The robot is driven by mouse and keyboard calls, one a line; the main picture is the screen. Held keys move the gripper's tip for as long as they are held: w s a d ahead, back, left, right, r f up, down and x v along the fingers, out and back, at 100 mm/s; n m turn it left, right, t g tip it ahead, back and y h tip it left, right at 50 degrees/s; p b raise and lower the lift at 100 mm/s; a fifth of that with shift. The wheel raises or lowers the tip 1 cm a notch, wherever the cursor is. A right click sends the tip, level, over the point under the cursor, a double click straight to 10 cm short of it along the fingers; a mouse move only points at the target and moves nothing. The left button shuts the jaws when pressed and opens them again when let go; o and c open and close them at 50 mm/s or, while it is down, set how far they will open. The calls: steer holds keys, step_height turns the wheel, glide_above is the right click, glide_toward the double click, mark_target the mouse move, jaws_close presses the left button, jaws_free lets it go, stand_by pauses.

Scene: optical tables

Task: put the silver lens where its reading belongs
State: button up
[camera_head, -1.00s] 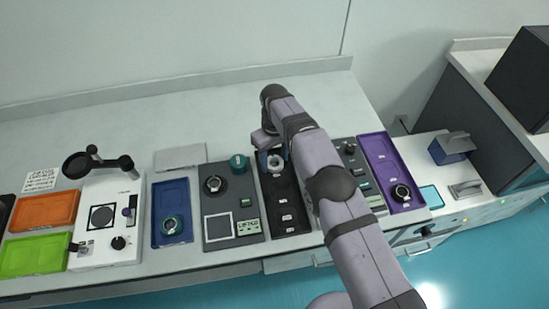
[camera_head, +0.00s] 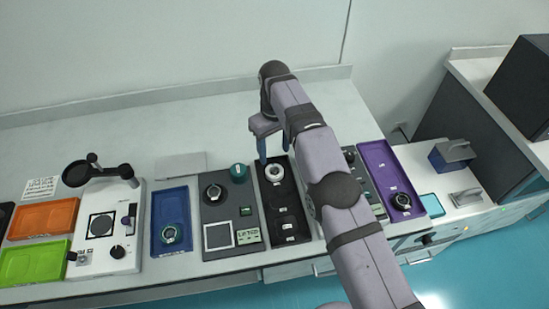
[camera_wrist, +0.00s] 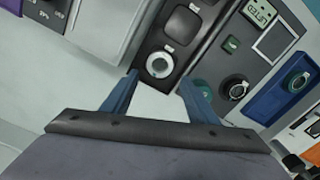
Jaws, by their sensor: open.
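The silver lens (camera_head: 274,173), a pale ring, lies in the rear recess of the black tray (camera_head: 270,244). It also shows in the wrist view (camera_wrist: 160,65), lying in its recess just beyond my fingertips. My gripper (camera_head: 274,156) is open and empty, above and behind the lens. Its two blue fingers stand apart in the wrist view (camera_wrist: 158,84), with pale bench top between them. The tray's other recesses look empty, with small white labels I cannot read. The grey instrument (camera_head: 219,252) left of the tray has a small display and a dark round piece on it.
A purple tray (camera_head: 375,160) holds a dark lens (camera_head: 401,201). Orange (camera_head: 42,219) and green (camera_head: 33,264) trays and a white instrument (camera_head: 126,203) stand left. My arm hides part of the equipment at right.

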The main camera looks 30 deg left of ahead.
steer(key=shift+r+p, duration=1.25)
steer(key=shift+r, duration=0.45)
steer(key=w+d+r+m, duration=0.2)
steer(key=d, duration=0.6)
steer(key=w+d+r+m, duration=0.2)
steer(key=w+d, duration=0.1)
steer(key=d, duration=0.6)
steer(key=w+d+r+m, duration=0.2)
steer(key=d+m, duration=0.1)
steer(key=d, duration=0.5)
steer(key=s+d+f+m, duration=0.2)
steer(key=s+d+m, duration=0.1)
steer(key=s+d, duration=0.8)
steer(key=s+d+f+m, duration=0.2)
steer(key=s+d+m, duration=0.1)
steer(key=s+d, duration=0.7)
steer(key=shift+s+d+f+m, duration=0.3)
steer(key=shift+s+d, duration=0.1)
steer(key=shift+d, duration=0.3)
